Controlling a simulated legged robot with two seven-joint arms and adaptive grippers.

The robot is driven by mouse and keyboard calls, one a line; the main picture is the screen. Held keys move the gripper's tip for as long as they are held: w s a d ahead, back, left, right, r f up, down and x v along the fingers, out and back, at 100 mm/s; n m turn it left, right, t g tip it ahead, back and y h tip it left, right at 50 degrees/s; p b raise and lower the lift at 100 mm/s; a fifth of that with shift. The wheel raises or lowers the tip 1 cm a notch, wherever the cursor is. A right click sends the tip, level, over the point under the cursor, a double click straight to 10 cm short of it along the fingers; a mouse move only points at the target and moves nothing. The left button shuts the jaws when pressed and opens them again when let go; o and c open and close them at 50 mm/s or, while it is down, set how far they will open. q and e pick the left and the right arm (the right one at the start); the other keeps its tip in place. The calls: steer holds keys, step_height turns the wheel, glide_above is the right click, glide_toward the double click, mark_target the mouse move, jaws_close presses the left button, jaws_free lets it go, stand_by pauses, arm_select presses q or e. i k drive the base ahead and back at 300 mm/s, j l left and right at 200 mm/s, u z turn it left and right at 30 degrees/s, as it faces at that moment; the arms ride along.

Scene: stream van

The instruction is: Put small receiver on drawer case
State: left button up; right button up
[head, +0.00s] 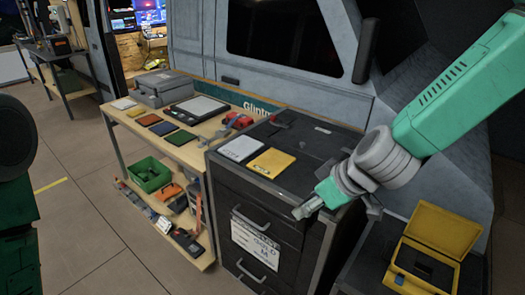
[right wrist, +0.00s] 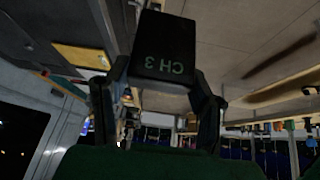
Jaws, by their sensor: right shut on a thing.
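My right gripper (head: 326,197) is at the front right edge of the drawer case, above its top as seen in the head view. In the right wrist view its two fingers (right wrist: 160,84) are shut on a small black box marked "CH 3", the small receiver (right wrist: 164,62). In the head view the receiver cannot be clearly made out at the gripper. The drawer case (head: 262,212) is a black cabinet with handled drawers and a white label. A white pad and a yellow pad lie on the left part of its top. My left gripper is not in view.
A wooden bench (head: 172,140) left of the drawer case holds flat coloured items, a grey case (head: 163,88) and a red tool. A green bin (head: 149,175) sits on its lower shelf. An open yellow case (head: 440,231) stands at right. The drawer case's back top looks mostly clear.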

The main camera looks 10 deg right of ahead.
mark_target(287, 178)
steer(key=i, duration=0.9)
